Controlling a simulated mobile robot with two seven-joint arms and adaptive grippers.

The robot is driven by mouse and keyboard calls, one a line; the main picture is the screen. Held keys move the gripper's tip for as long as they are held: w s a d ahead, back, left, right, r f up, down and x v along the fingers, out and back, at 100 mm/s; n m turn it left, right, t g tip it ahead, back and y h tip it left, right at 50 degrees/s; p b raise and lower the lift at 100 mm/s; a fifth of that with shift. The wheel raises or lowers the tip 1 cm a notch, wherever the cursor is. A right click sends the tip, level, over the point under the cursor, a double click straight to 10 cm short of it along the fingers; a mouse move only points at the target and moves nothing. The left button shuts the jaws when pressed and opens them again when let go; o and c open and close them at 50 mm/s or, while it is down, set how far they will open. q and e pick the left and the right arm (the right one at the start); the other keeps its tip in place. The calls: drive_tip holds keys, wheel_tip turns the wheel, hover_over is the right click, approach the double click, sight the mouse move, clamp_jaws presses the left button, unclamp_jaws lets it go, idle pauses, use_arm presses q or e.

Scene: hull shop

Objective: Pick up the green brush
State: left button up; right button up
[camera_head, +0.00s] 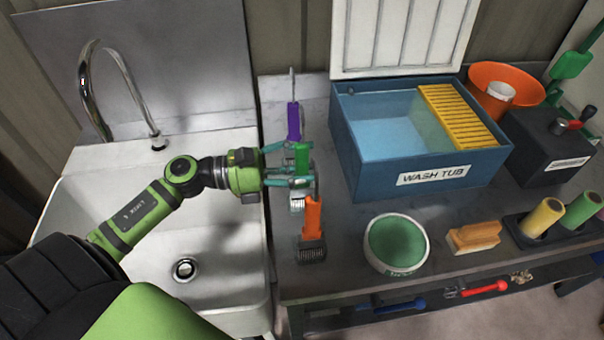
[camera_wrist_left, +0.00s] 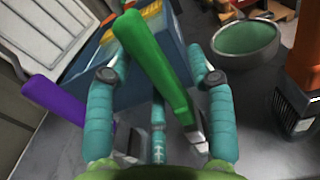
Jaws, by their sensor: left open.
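The green brush (camera_head: 302,158) stands with its handle up, between a purple brush (camera_head: 293,121) and an orange brush (camera_head: 312,228). My left gripper (camera_head: 303,166) is open, with its teal fingers on either side of the green handle. In the left wrist view the green brush (camera_wrist_left: 146,57) rises between the open fingers (camera_wrist_left: 158,78), with gaps showing beside it. The purple handle (camera_wrist_left: 55,100) is left of the fingers there, and the orange brush (camera_wrist_left: 301,60) is at the right edge. The green brush's lower end is partly hidden by the gripper.
A blue wash tub (camera_head: 421,165) with a yellow rack (camera_head: 462,114) stands on the bench to the right. A bowl with green contents (camera_head: 396,243) and a wooden block brush (camera_head: 474,237) are nearer the front. A white sink (camera_head: 215,239) lies under my left arm.

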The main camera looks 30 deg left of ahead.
use_arm(q)
clamp_jaws()
